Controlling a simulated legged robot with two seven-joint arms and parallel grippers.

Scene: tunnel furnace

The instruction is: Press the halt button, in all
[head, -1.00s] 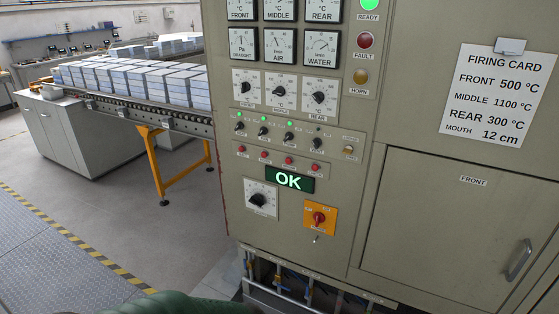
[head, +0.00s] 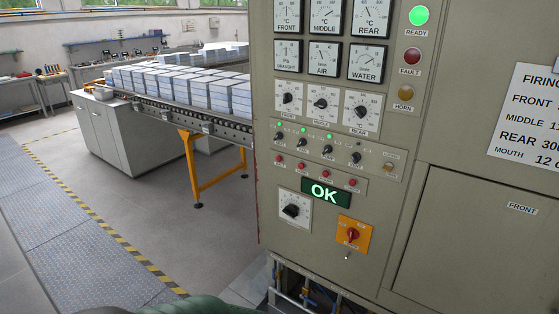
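The grey control panel (head: 262,130) stands at the middle right. A row of small red buttons runs across it, from the leftmost red button (head: 281,158) to the rightmost red button (head: 352,183); their labels are too small to read, so I cannot tell which is the halt button. Below them a display (head: 326,192) reads OK in green. A red knob (head: 353,235) sits on an orange plate, with a black dial (head: 292,210) to its left. The ready lamp (head: 418,16) is lit green; the fault lamp (head: 411,56) looks unlit. Neither gripper is in view.
A roller conveyor (head: 180,117) with stacked pale blocks (head: 205,86) runs in from the left on orange legs (head: 194,170). Pipes show under the panel. The firing card (head: 528,112) is cut off at right. The grey floor (head: 120,200) at left is clear.

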